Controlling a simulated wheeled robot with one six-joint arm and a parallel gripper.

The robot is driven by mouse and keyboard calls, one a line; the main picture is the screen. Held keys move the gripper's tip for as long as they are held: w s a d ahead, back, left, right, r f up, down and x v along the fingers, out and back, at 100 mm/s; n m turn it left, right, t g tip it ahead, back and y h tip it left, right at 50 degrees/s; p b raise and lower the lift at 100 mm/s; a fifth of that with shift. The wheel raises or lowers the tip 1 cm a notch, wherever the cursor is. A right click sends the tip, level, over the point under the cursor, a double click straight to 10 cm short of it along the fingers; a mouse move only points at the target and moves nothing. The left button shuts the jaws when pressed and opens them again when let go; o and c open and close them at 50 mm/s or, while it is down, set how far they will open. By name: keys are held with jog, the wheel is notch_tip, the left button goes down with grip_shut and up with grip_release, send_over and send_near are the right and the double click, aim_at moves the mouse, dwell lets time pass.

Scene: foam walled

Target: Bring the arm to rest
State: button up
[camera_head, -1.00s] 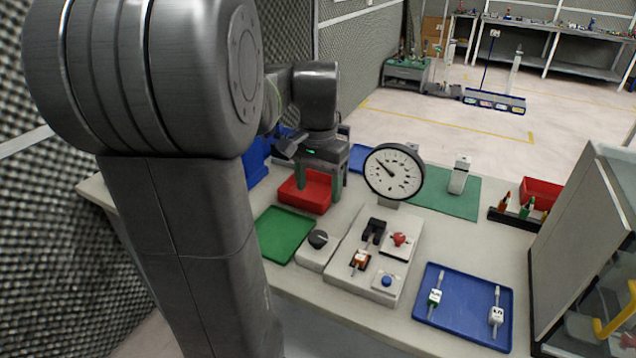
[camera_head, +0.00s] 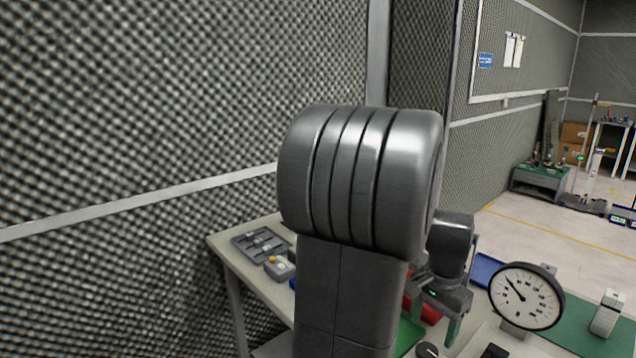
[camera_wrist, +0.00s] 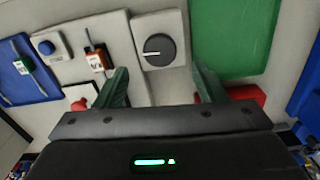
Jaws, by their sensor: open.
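My gripper (camera_head: 436,318) shows in the head view above the workbench, beside the red bin (camera_head: 428,311), with my arm hiding much of the bench's left part. In the wrist view my gripper (camera_wrist: 160,82) has its two green fingers spread wide with nothing between them. Beyond the fingertips lies a grey box with a black rotary knob (camera_wrist: 158,50), apart from the fingers. The gripper is open and empty.
A dial gauge (camera_head: 526,296) stands right of my gripper. A green tray (camera_wrist: 235,35), a blue button (camera_wrist: 45,47) and a blue tray (camera_wrist: 22,72) lie below. A grey tray (camera_head: 262,245) sits on the bench's left end. The foam wall (camera_head: 150,100) rises close behind.

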aim_at(427, 349)
notch_tip(427, 349, down, 6)
jog(key=shift+f, duration=0.25)
jog(key=shift+r, duration=0.15)
